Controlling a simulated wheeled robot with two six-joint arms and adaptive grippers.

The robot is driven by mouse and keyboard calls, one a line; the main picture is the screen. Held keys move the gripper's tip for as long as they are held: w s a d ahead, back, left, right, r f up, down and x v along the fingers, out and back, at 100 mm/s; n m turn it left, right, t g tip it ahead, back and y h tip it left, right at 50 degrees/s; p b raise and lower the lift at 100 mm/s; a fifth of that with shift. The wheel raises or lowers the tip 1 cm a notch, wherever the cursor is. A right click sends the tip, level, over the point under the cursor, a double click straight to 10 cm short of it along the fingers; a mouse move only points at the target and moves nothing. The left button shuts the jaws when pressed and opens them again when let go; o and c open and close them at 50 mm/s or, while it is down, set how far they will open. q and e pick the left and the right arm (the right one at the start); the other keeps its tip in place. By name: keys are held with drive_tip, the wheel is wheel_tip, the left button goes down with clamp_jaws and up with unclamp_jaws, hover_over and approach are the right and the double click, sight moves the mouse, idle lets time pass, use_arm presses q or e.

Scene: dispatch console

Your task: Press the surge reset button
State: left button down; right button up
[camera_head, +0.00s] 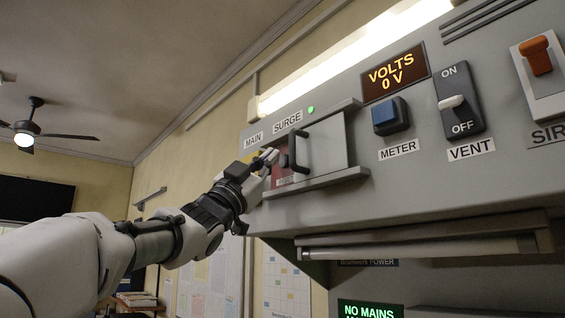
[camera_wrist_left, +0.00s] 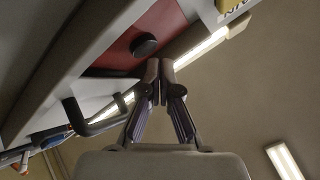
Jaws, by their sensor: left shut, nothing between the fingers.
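The SURGE label (camera_head: 288,121) is on the grey console above a cover panel with a dark handle (camera_head: 301,151). Left of the handle a red plate (camera_head: 284,181) shows, partly hidden by my gripper. In the left wrist view the red plate (camera_wrist_left: 166,24) carries a round black button (camera_wrist_left: 143,46), and the bent handle (camera_wrist_left: 97,122) is left of my fingers. My left gripper (camera_head: 270,158) is shut and empty in front of the red plate. Its tips in the left wrist view (camera_wrist_left: 159,72) are close to the button; I cannot tell whether they touch. My right gripper is not in view.
A green lamp (camera_head: 311,110) is lit by the SURGE label. To the right are a blue METER button (camera_head: 390,116), a VENT rocker (camera_head: 459,103) and an orange lever (camera_head: 536,56). A ledge (camera_head: 318,184) juts out below the cover. The room left of the console is open.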

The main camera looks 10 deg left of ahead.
use_arm(q)
drive_tip(key=s+a+b, duration=0.1)
drive_tip(key=s, duration=0.1)
drive_tip(key=s+a+b, duration=0.1)
drive_tip(key=s+a, duration=0.1)
idle(0.4)
drive_tip(key=shift+w, duration=0.1)
idle(0.8)
